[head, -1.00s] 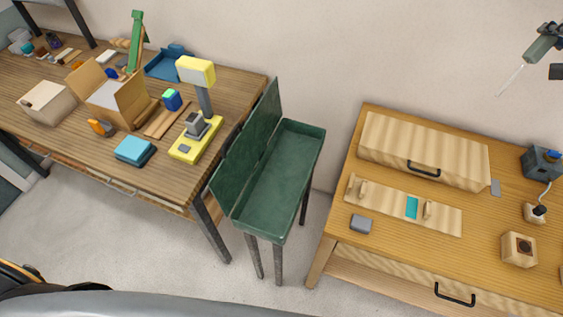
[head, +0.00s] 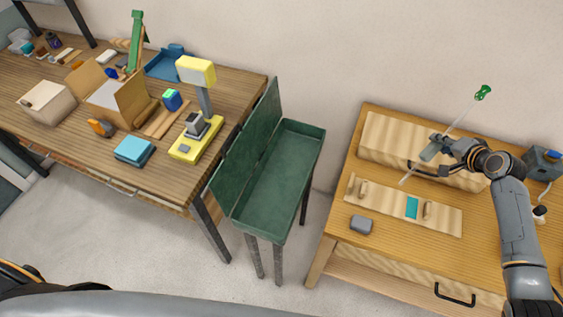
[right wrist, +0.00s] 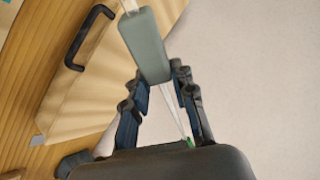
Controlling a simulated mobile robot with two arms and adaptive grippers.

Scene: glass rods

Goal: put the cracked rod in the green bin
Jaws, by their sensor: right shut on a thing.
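My right gripper (head: 440,148) is shut on a thin clear glass rod (head: 458,122) above the right table. The rod slants, with a green knob at its upper end and its bare lower end over the wooden tray area. A grey-green block sits around the rod at the fingers. In the right wrist view the fingers (right wrist: 163,90) are close against this block, and the rod (right wrist: 178,112) runs on between them. I cannot make out a crack. The green bin (head: 268,190) stands between the tables with its lid open, and looks empty. My left gripper is not in view.
The right table (head: 340,222) holds a wooden case (head: 375,135), a wooden board with a teal patch (head: 450,220) and a grey block (head: 361,225). The left table carries a yellow stand (head: 185,150), a teal box (head: 134,150) and boxes. Space above the bin is clear.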

